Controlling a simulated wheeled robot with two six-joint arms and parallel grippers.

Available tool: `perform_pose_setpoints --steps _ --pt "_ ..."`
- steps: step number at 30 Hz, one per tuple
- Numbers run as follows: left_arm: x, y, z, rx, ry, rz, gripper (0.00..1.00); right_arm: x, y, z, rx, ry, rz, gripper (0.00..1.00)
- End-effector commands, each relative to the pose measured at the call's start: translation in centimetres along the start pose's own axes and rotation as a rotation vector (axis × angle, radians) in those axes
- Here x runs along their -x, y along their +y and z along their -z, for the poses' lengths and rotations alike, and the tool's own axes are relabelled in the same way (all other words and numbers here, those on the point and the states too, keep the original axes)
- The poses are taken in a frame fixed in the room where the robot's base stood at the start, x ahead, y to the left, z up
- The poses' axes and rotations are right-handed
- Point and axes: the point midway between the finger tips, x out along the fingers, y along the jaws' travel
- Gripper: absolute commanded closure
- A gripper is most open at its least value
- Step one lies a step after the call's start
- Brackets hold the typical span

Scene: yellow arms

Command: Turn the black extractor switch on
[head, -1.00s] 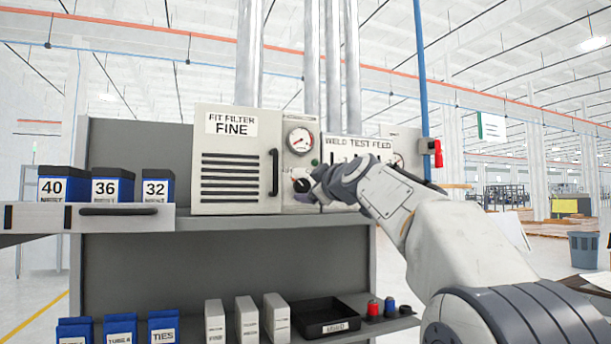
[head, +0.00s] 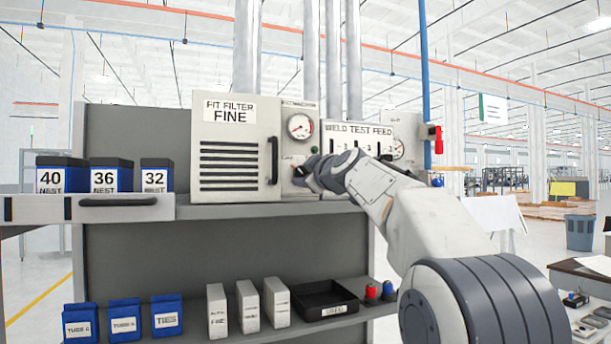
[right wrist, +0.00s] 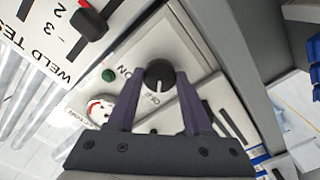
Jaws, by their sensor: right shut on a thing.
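The black extractor switch (right wrist: 159,73) is a round knob with a white mark on a pale panel, with ON and OFF lettering beside it. In the right wrist view the mark points toward the OFF lettering. My right gripper (right wrist: 155,82) has its two fingers on either side of the knob, shut on it. In the head view my right gripper (head: 306,174) is at the panel below the round gauge (head: 299,126) and mostly hides the knob. My left gripper is not in view.
A green lamp (right wrist: 109,75) sits beside the knob. A filter cabinet (head: 228,185) with a handle stands left of the panel. The weld test feed panel (head: 358,129) with sliders is to the right. Below are a grey shelf (head: 270,210) and a black tray (head: 322,300).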

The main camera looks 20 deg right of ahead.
Motion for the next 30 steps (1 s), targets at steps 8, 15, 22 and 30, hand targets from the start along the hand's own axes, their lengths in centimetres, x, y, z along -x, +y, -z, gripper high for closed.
perform_pose_setpoints --steps 8,15,22,30 --pt "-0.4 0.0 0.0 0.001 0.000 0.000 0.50 0.0 -0.2 -0.1 -0.098 -0.001 0.002 1.00" --pt "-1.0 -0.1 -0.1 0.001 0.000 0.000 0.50 0.0 -0.2 -0.1 -0.291 -0.001 0.002 1.00" --pt "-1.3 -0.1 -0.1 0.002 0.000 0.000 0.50 0.0 -0.2 -0.1 -0.509 -0.002 0.004 1.00" --pt "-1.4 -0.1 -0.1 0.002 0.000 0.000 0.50 0.0 -0.2 0.0 -0.766 -0.002 0.004 1.00"
